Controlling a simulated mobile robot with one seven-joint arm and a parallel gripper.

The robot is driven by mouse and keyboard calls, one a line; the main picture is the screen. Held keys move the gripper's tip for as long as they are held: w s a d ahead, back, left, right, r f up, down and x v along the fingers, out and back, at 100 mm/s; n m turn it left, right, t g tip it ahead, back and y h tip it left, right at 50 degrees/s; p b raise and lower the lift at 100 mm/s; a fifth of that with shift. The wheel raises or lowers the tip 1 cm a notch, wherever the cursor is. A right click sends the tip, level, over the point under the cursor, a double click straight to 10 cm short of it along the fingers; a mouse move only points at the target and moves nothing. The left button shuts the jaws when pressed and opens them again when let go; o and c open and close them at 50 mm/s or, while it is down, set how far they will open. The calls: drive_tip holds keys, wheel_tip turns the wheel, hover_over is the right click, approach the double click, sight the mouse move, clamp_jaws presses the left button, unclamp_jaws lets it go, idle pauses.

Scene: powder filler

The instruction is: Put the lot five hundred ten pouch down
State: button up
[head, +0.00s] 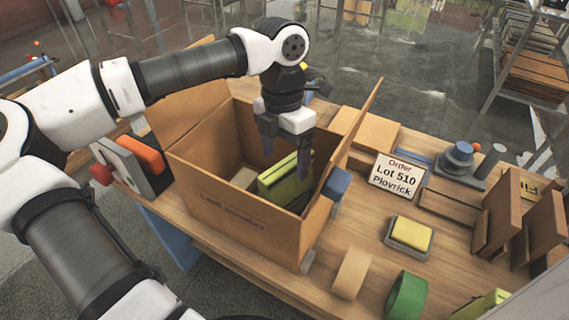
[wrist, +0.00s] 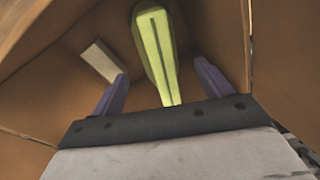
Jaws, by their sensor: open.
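A yellow-green pouch (head: 284,179) with a dark stripe is inside an open cardboard box (head: 225,208). My gripper (head: 287,158) is over the box with its fingers reaching into the opening. In the wrist view, my gripper (wrist: 160,90) has its two purple fingers wide apart, and the pouch (wrist: 155,45) shows between them without either finger touching it. The pouch's lower part is hidden in the head view by the box wall. A sign (head: 398,175) reads "Order Lot 510 Plovrick". I cannot read a lot number on the pouch.
A pale block (wrist: 102,61) lies inside the box beside the pouch. The box flaps stand open. Right of the box are a tan tape roll (head: 352,273), a green roll (head: 407,296), a yellow pad (head: 411,232) and wooden racks (head: 500,217). Another yellow-green item (head: 480,305) lies at the front edge.

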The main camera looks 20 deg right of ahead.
wheel_tip(320, 180, up, 9)
drive_tip(key=w+b, duration=0.1)
drive_tip(key=shift+w+d+r, duration=0.15)
drive_tip(key=shift+w+d, duration=0.05)
